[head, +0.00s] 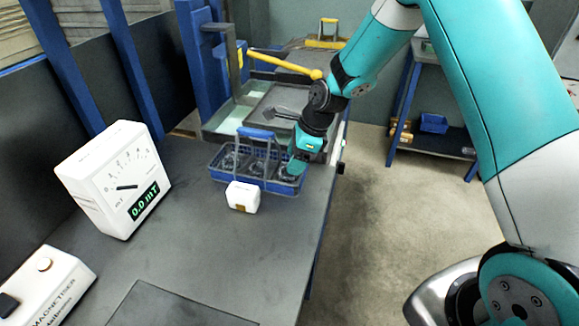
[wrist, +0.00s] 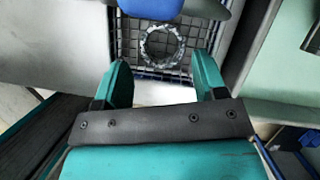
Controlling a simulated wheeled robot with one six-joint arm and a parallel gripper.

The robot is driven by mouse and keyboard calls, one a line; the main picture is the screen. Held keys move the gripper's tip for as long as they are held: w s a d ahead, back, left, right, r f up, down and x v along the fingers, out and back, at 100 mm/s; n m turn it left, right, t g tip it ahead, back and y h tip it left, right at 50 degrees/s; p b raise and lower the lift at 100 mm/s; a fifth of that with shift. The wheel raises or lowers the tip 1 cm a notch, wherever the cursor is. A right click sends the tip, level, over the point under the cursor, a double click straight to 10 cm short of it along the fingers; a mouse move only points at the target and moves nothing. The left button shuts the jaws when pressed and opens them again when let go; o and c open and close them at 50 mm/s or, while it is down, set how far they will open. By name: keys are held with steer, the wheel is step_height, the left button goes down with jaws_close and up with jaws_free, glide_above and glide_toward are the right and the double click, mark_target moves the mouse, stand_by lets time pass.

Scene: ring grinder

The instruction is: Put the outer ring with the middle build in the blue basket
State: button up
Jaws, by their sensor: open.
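The blue basket (head: 226,174) stands on the dark bench, with a blue handle (head: 256,133) on grey uprights. Several metallic rings lie in it, too small in the head view to tell their builds. My gripper (head: 298,163) is at the basket's right end, pointing down. In the wrist view my gripper (wrist: 163,72) has its two teal fingers apart with nothing between them. Beyond the fingertips a toothed metallic ring (wrist: 146,44) lies on the basket's wire mesh, partly below the blue handle. I cannot tell whether it is the middle build.
A small white block (head: 242,197) sits just in front of the basket. A white meter (head: 115,180) reading 0.0 mT and a magnetiser box (head: 48,286) stand at left. A machine tray (head: 285,103) with a yellow lever (head: 284,65) is behind.

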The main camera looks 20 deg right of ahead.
steer(key=w+v, duration=0.1)
steer(key=v, duration=0.7)
steer(key=s+a+r+n, duration=0.6)
steer(key=s+r+n, duration=0.3)
steer(key=s+n, duration=0.3)
steer(key=s+a+r+n, duration=0.1)
steer(key=s+r+n, duration=0.1)
steer(key=s+n, duration=0.6)
steer(key=s+a+r+n+g, duration=0.1)
steer(key=s+a+n, duration=0.1)
steer(key=s+n, duration=0.7)
steer(key=shift+s+r, duration=0.4)
steer(key=shift+s, duration=0.25)
